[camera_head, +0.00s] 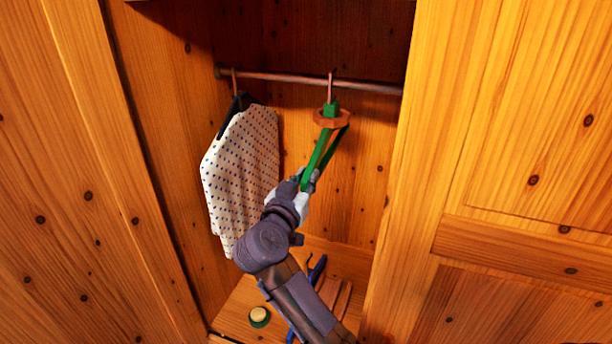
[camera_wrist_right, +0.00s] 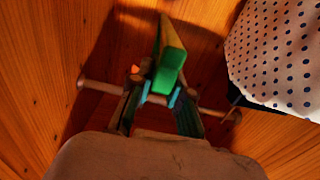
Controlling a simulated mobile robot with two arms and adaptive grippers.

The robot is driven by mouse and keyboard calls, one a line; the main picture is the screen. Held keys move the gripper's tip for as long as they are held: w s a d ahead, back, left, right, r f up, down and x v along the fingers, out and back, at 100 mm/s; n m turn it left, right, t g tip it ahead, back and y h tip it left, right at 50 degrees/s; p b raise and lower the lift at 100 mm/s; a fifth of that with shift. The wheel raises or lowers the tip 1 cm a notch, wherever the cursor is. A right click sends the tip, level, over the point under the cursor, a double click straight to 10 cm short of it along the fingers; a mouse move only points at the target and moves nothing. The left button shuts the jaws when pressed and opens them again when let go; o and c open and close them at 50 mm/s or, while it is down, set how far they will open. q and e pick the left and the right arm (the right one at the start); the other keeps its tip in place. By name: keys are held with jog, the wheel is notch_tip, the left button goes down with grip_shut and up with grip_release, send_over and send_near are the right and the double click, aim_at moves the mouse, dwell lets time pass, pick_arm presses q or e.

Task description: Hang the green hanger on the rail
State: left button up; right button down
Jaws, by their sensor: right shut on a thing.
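The green hanger (camera_head: 317,156) is in the wardrobe, held up at the rail (camera_head: 290,79). Its metal hook rises to the rail and overlaps it in the head view; whether it rests over the rail I cannot tell. A brown-orange collar surrounds the green neck under the hook. My right gripper (camera_head: 306,181) is shut on the hanger's lower end, below the rail. In the right wrist view, the green hanger (camera_wrist_right: 170,60) stands between the fingers (camera_wrist_right: 160,98), and the rail (camera_wrist_right: 97,86) runs behind them. My left gripper is not in view.
A white spotted garment (camera_head: 240,160) hangs at the rail's left on a dark hanger, close to my right gripper. The wooden side walls flank the opening. On the wardrobe floor are a small round green-rimmed item (camera_head: 259,316) and a blue item (camera_head: 317,270), partly behind my arm.

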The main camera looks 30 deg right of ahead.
jog(key=c, duration=1)
grip_release()
